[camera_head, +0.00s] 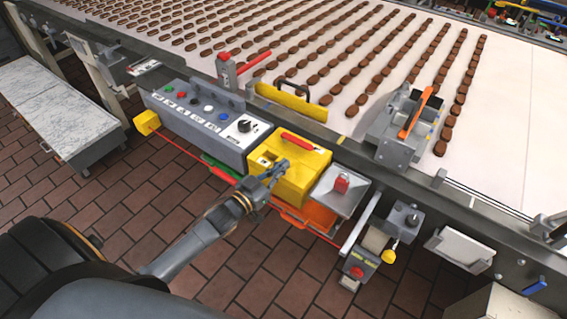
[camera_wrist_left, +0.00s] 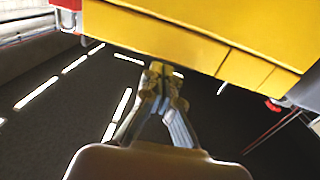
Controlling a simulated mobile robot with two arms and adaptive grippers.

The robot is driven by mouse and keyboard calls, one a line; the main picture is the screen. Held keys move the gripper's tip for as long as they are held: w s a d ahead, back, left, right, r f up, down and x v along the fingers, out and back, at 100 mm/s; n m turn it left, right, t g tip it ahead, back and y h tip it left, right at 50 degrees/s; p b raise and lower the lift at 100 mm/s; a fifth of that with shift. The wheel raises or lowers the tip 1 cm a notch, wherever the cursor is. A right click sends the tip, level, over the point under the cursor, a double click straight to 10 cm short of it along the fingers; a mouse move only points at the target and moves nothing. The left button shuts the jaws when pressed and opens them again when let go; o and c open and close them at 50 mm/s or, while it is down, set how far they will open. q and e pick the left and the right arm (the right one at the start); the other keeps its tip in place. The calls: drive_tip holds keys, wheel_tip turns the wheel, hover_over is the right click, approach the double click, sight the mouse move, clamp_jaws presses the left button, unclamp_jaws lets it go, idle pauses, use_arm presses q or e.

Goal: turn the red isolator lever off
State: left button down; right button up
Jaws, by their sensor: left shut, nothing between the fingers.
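A red lever (camera_head: 298,141) lies flat along the top of the yellow box (camera_head: 308,180) at the conveyor's near side. My left gripper (camera_head: 282,167) is at the near left side of this box, lower than the lever in the picture and apart from it. Its fingers are closed together and hold nothing. In the left wrist view the shut fingertips (camera_wrist_left: 161,68) are by the lower edge of a yellow box face (camera_wrist_left: 200,35); I cannot tell whether they touch it. The lever is not clearly visible there. My right gripper is not in view.
A grey control panel (camera_head: 205,133) with buttons and a knob stands left of the yellow box. Another red handle (camera_head: 255,62) sits at the conveyor edge. A red cord (camera_head: 190,155) runs along the front.

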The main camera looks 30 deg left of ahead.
use_arm(q)
drive_tip(key=d+b+v, duration=0.1)
drive_tip(key=b+v, duration=0.1)
drive_tip(key=v, duration=0.5)
drive_tip(key=s+a+f+n+g+y, duration=0.1)
drive_tip(key=s+a+f+g+y, duration=0.3)
drive_tip(key=f, duration=1)
drive_tip(key=s+d+f+n+g, duration=0.1)
drive_tip(key=s+f+g, duration=0.35)
drive_tip(key=f, duration=1.05)
drive_tip(key=s+d+f+g, duration=0.2)
drive_tip(key=s+f, duration=0.4)
drive_tip(key=s, duration=0.4)
drive_tip(key=s+d+f+m+g, duration=0.1)
drive_tip(key=s+d+f+g, duration=0.1)
drive_tip(key=s+f, duration=0.5)
drive_tip(key=s+d+f+g, duration=0.2)
drive_tip(key=s+f+g, duration=0.2)
drive_tip(key=s, duration=0.8)
wheel_tip(320, 180, down, 3)
drive_tip(key=shift+s+d+r+m, duration=0.2)
drive_tip(key=shift+s+d+m, duration=0.1)
drive_tip(key=shift+s+d, duration=0.1)
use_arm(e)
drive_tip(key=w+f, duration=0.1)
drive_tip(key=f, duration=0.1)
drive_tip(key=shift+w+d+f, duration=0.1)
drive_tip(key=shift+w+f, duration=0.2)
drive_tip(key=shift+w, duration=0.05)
